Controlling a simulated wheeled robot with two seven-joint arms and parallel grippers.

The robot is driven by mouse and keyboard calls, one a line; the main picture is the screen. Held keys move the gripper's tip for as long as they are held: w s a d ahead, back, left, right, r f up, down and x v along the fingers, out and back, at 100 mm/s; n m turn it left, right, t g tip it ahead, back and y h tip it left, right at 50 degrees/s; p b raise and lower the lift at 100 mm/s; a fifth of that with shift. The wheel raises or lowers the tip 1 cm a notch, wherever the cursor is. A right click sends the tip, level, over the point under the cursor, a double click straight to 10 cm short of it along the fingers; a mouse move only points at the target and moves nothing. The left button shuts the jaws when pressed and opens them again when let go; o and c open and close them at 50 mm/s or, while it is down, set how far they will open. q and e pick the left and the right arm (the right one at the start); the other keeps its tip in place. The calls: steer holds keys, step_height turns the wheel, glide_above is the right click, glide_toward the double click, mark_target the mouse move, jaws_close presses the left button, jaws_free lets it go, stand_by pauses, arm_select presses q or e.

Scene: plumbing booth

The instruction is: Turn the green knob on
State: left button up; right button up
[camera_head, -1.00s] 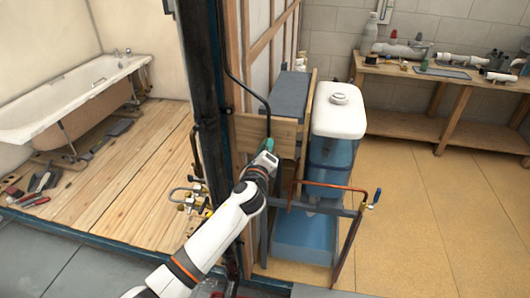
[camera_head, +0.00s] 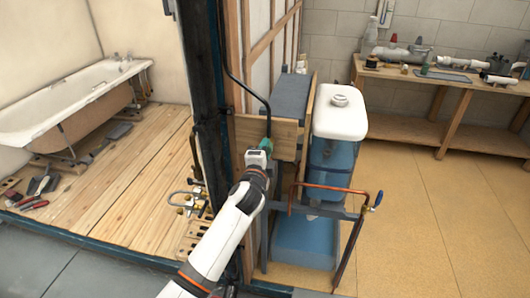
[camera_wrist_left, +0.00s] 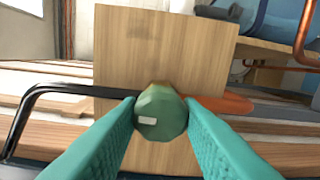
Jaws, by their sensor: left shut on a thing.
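The green knob (camera_wrist_left: 161,112) sits in front of a wooden board in the left wrist view, between the two teal fingers of my left gripper (camera_wrist_left: 162,118). The fingers touch it on both sides and are shut on it. A pale mark shows on its face. In the head view my left gripper (camera_head: 264,147) is at the wooden board (camera_head: 283,137), and the knob is mostly hidden by it. My right gripper is not in view.
A black pipe (camera_head: 248,92) runs down to the board, and a copper pipe with a blue handle (camera_head: 377,201) stands to the right. A white-topped blue tank (camera_head: 338,120) is behind. A workbench (camera_head: 440,80) stands at the back right; a bathtub (camera_head: 75,100) is at left.

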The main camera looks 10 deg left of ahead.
arm_select(q)
steer(key=shift+f+n, duration=0.1)
steer(key=shift+n, duration=0.2)
steer(key=o, duration=1)
steer(key=shift+s, duration=0.1)
steer(key=s, duration=1.2)
steer(key=shift+r+b, duration=0.2)
steer(key=shift+b, duration=0.2)
steer(key=shift+w+f, duration=0.1)
